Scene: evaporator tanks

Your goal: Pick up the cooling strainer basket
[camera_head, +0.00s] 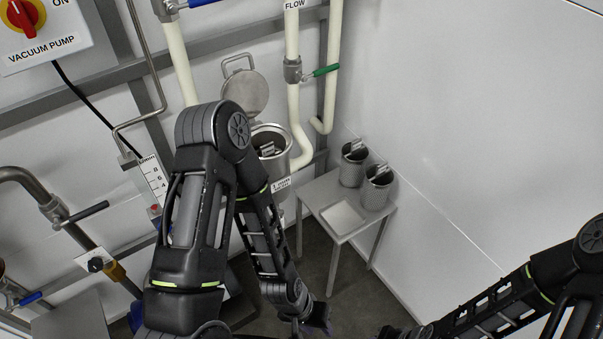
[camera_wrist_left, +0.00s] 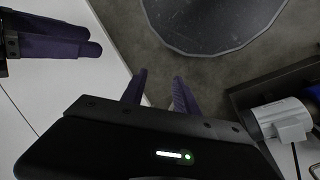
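Two perforated metal strainer baskets stand upright on a small metal table; the rear one (camera_head: 353,166) is left of the front one (camera_head: 377,190). Each has a handle on top. Another handled insert (camera_head: 267,149) shows inside the open strainer housing (camera_head: 280,166) on the wall pipework, partly behind my left arm. I cannot tell which is the cooling basket. My left gripper (camera_head: 318,320) is low at the bottom edge, well short of the table. In the left wrist view its purple fingers (camera_wrist_left: 159,95) are apart and empty. My right gripper's fingers (camera_wrist_left: 60,38) show there too, their spacing unclear.
The housing's round lid (camera_head: 244,92) is swung up. The table (camera_head: 338,238) has a pale rectangular area at its front and stands near the right wall. Pale pipes with a green-handled valve (camera_head: 320,73) rise behind it. Floor (camera_head: 318,262) is clear before the table.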

